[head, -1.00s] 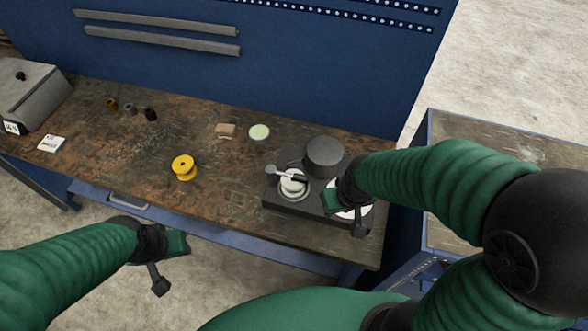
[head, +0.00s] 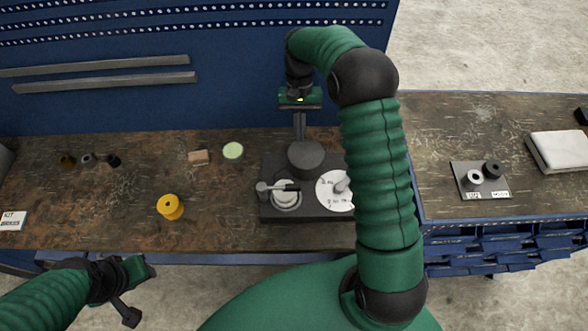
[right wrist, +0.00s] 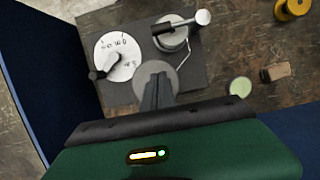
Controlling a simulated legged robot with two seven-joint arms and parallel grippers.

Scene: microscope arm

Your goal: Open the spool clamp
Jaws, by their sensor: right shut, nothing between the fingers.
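The spool clamp, a light round spool with a lever across it (head: 284,193), sits on the left of a dark device base (head: 300,214). It also shows in the right wrist view (right wrist: 172,38), with the lever lying over its top. My right gripper (head: 299,138) is shut and empty, pointing down above the dark cylinder (head: 306,160) at the back of the base. In the right wrist view its fingers (right wrist: 157,82) overlap that cylinder, and I cannot tell whether they touch it. My left gripper (head: 136,290) is in front of the bench's front edge; its jaws are unclear.
A white marked dial (head: 333,192) is on the base's right, partly behind my right arm. A yellow spool (head: 170,207), a green-topped round dish (head: 233,151) and a brown block (head: 198,157) stand left. A side bench (head: 440,130) is at right. The blue back panel (head: 230,60) rises behind.

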